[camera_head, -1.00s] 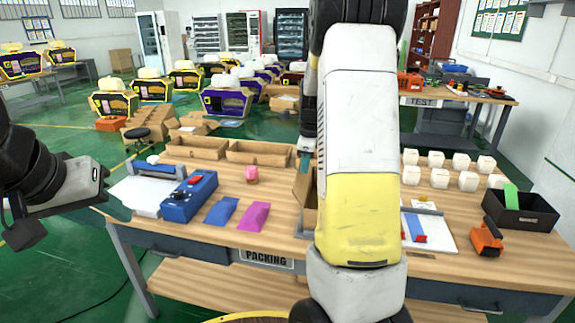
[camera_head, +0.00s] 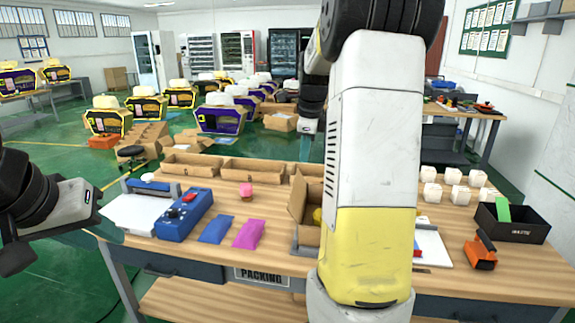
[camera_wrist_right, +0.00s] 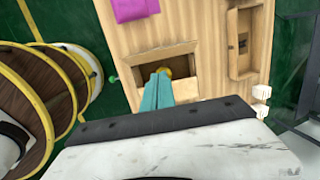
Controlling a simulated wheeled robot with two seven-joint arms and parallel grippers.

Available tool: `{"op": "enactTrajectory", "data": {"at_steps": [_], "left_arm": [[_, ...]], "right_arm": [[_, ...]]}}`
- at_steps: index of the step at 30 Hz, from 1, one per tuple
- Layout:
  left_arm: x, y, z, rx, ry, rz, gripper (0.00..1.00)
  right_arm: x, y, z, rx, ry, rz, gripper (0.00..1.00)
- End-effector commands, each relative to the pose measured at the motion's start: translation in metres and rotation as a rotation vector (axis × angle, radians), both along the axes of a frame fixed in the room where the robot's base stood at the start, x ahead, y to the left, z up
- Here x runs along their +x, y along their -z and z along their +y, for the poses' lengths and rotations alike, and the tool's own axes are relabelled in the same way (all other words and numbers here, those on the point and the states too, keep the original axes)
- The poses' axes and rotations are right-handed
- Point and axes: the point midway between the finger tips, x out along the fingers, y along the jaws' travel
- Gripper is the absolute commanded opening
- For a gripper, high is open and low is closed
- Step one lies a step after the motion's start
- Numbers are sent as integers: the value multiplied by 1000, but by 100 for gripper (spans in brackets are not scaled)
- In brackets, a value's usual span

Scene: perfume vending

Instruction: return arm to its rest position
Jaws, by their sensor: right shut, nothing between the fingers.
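My right arm rises through the middle of the head view. Its gripper (camera_head: 309,128) is partly hidden behind the arm, pointing down above the table. In the right wrist view its teal fingers (camera_wrist_right: 158,92) are together and empty. The box (camera_head: 299,208) stands on the table, partly hidden by my arm in the head view. My left gripper (camera_head: 108,228) is at the left edge of the table; its fingers are too unclear to judge.
The packing table (camera_head: 275,190) holds a blue device (camera_head: 184,218), blue and pink packets (camera_head: 248,234), cardboard trays (camera_head: 252,172), several white cubes (camera_head: 452,176), a black bin (camera_head: 515,228) and an orange tool (camera_head: 481,252). Purple and yellow machines stand behind on the green floor.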

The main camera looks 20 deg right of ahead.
Motion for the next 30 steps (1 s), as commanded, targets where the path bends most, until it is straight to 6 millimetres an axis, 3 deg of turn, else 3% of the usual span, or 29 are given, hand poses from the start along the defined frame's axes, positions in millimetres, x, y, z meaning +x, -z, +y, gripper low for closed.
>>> {"op": "enactTrajectory", "data": {"at_steps": [7, 11, 20, 24, 30], "left_arm": [[0, 0, 0, 0, 0, 0, 31], [0, 0, 0, 0, 0, 0, 31], [0, 0, 0, 0, 0, 0, 31], [0, 0, 0, 0, 0, 0, 31], [0, 0, 0, 0, 0, 0, 31]], "right_arm": [[-4, -8, 4, 0, -22, -2, 0], [-25, -19, 22, -8, -195, -34, 0], [-138, -49, 108, -214, -1090, -225, 0], [-193, -46, 142, -405, -1497, -302, 0], [-244, -30, 167, -638, -1876, -340, 0]]}}
